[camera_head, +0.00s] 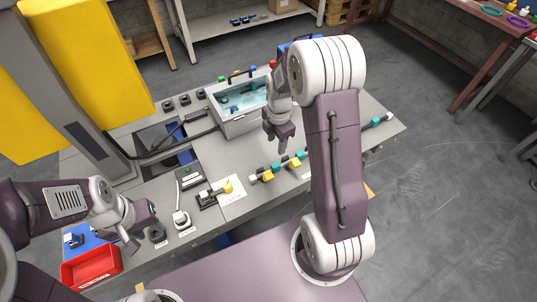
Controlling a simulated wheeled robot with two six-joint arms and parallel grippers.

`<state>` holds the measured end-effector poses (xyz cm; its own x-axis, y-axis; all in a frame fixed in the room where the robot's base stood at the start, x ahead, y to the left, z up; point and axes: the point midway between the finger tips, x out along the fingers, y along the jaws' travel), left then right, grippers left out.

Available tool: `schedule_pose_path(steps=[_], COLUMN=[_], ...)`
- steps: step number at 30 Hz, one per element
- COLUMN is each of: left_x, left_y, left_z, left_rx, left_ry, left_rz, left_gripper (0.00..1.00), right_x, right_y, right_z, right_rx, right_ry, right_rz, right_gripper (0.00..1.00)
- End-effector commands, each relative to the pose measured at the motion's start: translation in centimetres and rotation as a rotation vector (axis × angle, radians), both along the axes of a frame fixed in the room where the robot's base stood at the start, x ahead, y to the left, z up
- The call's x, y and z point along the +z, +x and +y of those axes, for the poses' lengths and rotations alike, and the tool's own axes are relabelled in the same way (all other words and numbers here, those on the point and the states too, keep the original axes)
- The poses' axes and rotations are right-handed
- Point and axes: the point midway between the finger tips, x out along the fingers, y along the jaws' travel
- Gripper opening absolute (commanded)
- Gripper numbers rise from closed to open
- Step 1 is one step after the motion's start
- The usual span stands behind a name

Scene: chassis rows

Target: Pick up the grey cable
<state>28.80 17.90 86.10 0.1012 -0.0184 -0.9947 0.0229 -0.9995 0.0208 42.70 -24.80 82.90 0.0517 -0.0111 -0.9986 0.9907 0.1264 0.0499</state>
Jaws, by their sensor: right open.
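I cannot tell for sure which thing is the grey cable. A thick dark cable (172,150) runs curved across the left part of the workbench (235,160), beside the tank. My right gripper (283,148) points down over the middle of the bench, between the tank and a row of coloured pieces, and looks empty. My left gripper (138,236) hangs at the bench's front left, near a dark round piece (157,234); its jaw gap is unclear.
A grey tank (237,127) with bluish contents stands at the back of the bench. A row of coloured pieces (277,168) lies along the front right. A red bin (91,267) is at the lower left. A large yellow block (90,50) rises at the left.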

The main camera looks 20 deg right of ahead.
Motion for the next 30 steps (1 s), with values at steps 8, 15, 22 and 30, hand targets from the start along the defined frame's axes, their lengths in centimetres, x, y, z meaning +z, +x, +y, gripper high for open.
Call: schedule_pose_path(steps=[8,15,22,30], left_x=[-2.1,-2.4,-2.9,-3.9], left_y=[0.0,0.0,0.0,0.0], left_z=[0.0,0.0,0.0,0.0], left_rx=[0.0,0.0,0.0,0.0], left_ry=[0.0,0.0,0.0,0.0], left_rz=[0.0,0.0,0.0,0.0], left_gripper=[0.36,0.36,0.36,0.36], right_x=[-4.4,-5.3,-8.3,-12.2], right_y=[-1.1,-1.2,-1.2,-1.3], right_z=[-1.4,-1.4,-1.4,-0.9], right_rx=[-0.045,-0.048,-0.048,-0.049], right_ry=[0.01,0.011,0.011,0.011], right_rz=[0.055,0.056,0.055,0.057], right_gripper=[0.47,0.47,0.47,0.47])
